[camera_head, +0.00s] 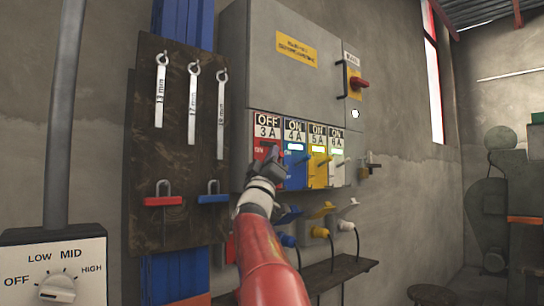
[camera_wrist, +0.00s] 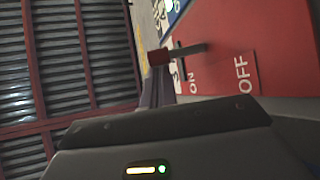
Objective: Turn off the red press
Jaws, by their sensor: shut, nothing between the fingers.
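The red press's switch panel (camera_head: 261,150) is the leftmost of several coloured panels under a grey cabinet. The sign (camera_head: 267,126) above it reads OFF 3A; the other signs read ON. My gripper (camera_head: 270,160) is shut and empty in front of the red panel, covering its lower part. In the wrist view the red panel (camera_wrist: 285,45) fills the upper right, with ON and OFF lettering. A dark lever (camera_wrist: 185,52) stands out from it. My fingers (camera_wrist: 158,88) are close below the lever's end; I cannot tell whether they touch.
Blue (camera_head: 295,170), yellow (camera_head: 318,172) and white panels are close on the right, with lit windows. Plugs and cables hang below. A knob box (camera_head: 55,270) is at lower left.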

